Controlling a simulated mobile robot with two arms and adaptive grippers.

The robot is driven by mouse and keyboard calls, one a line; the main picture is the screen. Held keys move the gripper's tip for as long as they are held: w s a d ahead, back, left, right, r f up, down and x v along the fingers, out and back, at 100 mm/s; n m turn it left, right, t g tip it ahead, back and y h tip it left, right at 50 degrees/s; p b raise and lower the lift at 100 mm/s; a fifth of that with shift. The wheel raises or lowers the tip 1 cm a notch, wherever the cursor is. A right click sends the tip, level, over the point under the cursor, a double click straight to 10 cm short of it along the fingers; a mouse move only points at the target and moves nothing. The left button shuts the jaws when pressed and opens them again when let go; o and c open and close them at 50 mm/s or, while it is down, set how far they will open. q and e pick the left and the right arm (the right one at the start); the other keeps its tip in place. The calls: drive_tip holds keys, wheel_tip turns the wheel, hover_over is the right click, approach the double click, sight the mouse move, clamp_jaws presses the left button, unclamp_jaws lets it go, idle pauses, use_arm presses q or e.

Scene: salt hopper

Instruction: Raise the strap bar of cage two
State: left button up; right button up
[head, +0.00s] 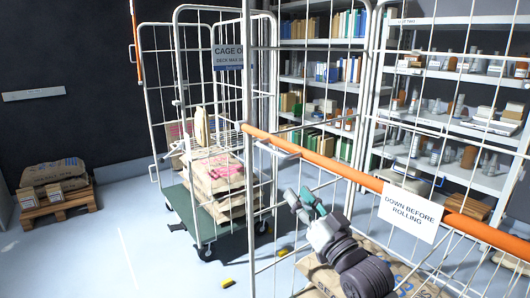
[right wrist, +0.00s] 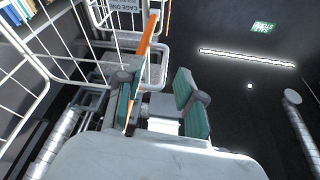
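The orange strap bar (head: 330,165) slopes across the near wire cage (head: 249,200), from upper left to lower right. A white sign (head: 409,212) reading "DOWN BEFORE ROLLING" hangs on it. The cage's number does not show. My right gripper (head: 306,203) is below the bar in the head view, left of the sign. In the right wrist view its teal fingers (right wrist: 162,98) stand apart, so it is open. An orange bar (right wrist: 148,35) shows there, partly hidden by the left finger. I cannot tell whether they touch. My left gripper is out of view.
Cage one (head: 228,58) stands behind with sacks (head: 215,178) on its green base (head: 185,205); an upright orange bar (head: 137,45) is beside it. Shelves (head: 440,75) fill the back right. A pallet (head: 60,205) with sacks is at left.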

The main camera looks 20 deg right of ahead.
sight(268, 150)
drive_tip(key=shift+y, duration=0.5)
drive_tip(key=r+x, duration=0.1)
drive_tip(key=x, duration=0.3)
drive_tip(key=r+p+x, duration=0.1)
drive_tip(key=x, duration=0.4)
drive_tip(key=s+p+x, duration=0.1)
drive_tip(key=x, duration=0.3)
drive_tip(key=shift+w+a+r, duration=0.25)
drive_tip(key=shift+a+r, duration=0.1)
drive_tip(key=shift+r, duration=0.2)
drive_tip(key=shift+c, duration=0.3)
clamp_jaws()
